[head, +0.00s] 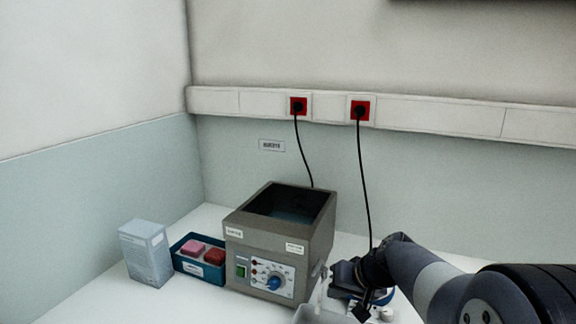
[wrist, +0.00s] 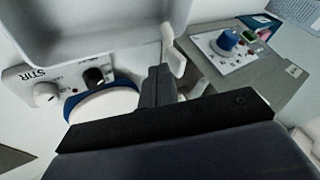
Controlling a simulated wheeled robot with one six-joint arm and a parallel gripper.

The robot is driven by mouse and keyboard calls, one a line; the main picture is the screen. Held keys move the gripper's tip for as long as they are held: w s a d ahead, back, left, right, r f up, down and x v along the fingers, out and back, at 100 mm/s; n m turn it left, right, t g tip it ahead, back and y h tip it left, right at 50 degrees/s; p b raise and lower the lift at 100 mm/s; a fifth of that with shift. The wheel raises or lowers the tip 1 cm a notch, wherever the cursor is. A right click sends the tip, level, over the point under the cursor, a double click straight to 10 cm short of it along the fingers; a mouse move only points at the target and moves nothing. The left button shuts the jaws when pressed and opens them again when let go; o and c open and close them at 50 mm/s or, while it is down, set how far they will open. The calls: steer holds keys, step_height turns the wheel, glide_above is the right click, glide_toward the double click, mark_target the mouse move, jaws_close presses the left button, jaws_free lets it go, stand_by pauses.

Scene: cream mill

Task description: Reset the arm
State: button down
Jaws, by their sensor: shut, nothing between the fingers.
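My gripper (head: 362,312) is at the lower right of the head view, at the end of my dark arm. It is shut with nothing in it. In the wrist view its dark fingers (wrist: 158,85) point up the picture, close to a pale upright tab (wrist: 173,52) beside a grey tray. A stirrer marked STIR (wrist: 42,84), with a white round plate edged in blue, lies beyond and partly below the fingers. I cannot tell whether the fingers touch anything. The stirrer is mostly hidden behind my gripper in the head view.
A grey water bath (head: 250,250) with a blue knob stands left of my gripper. A blue tray (head: 203,279) with pink and red blocks and a pale box (head: 146,252) stand farther left. A black cord (head: 365,190) hangs from the right-hand red socket behind my gripper.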

steer(key=d+n+g+p, duration=0.1)
steer(key=w+d+n+y+p, duration=0.1)
steer(key=n, duration=0.1)
steer(key=w+d+n+g+p, duration=0.1)
steer(key=n+p, duration=0.1)
steer(key=shift+d+r+g+y, duration=0.15)
steer(key=shift+d+g+y, duration=0.15)
steer(key=shift+y, duration=0.1)
steer(key=shift+w+d+n+g+p, duration=0.6)
steer(key=shift+n+g+p, duration=0.2)
steer(key=shift+n+p, duration=0.45)
steer(key=shift+f, duration=0.2)
steer(key=shift+s+f, duration=0.1)
